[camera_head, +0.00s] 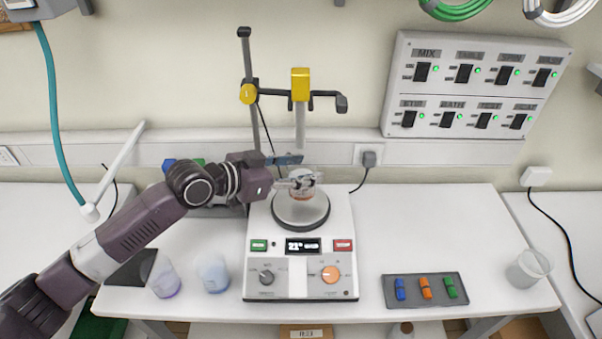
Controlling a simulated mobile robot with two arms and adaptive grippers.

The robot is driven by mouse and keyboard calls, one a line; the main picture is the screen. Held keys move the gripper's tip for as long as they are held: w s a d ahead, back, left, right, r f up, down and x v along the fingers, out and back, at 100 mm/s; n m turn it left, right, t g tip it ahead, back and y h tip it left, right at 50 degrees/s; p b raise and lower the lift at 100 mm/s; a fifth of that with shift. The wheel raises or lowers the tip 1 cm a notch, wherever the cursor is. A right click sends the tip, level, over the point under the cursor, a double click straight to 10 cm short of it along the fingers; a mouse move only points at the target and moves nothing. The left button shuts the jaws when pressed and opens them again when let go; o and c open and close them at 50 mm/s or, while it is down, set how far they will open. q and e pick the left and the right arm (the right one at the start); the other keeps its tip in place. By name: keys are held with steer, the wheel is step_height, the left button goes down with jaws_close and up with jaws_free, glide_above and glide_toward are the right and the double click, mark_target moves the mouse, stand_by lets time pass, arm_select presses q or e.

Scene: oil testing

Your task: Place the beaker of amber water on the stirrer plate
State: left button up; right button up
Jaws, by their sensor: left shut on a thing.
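The beaker of amber water (303,194) is at the stirrer plate (301,222), over the back half of its round dark-rimmed top. I cannot tell whether its base touches the plate. My left gripper (298,182) comes in from the left and is shut on the beaker, covering part of it. The stirrer body below the plate has a small display, a green and a red button and two knobs. My right gripper is not in view.
Beakers with purple liquid (165,277) and pale blue liquid (213,274) stand at the left. A clear beaker (527,268) stands far right. A dark tray (426,290) holds coloured pieces. A stand with a yellow clamp (300,84) rises behind the stirrer.

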arm_select(q)
step_height(320, 180, down, 2)
steer(key=shift+a+f+p, duration=0.1)
steer(key=shift+f+p, duration=0.1)
steer(key=shift+p, duration=0.15)
steer(key=shift+f, duration=0.15)
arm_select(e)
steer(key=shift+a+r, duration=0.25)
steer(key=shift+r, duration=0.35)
arm_select(q)
steer(key=shift+f+b, duration=0.25)
steer(key=shift+b, duration=0.1)
steer(key=o, duration=1.4)
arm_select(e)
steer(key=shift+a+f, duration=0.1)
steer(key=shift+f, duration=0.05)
arm_select(q)
steer(key=shift+r, duration=0.2)
steer(key=shift+b+v, duration=1.7)
steer(key=shift+v, duration=4.4)
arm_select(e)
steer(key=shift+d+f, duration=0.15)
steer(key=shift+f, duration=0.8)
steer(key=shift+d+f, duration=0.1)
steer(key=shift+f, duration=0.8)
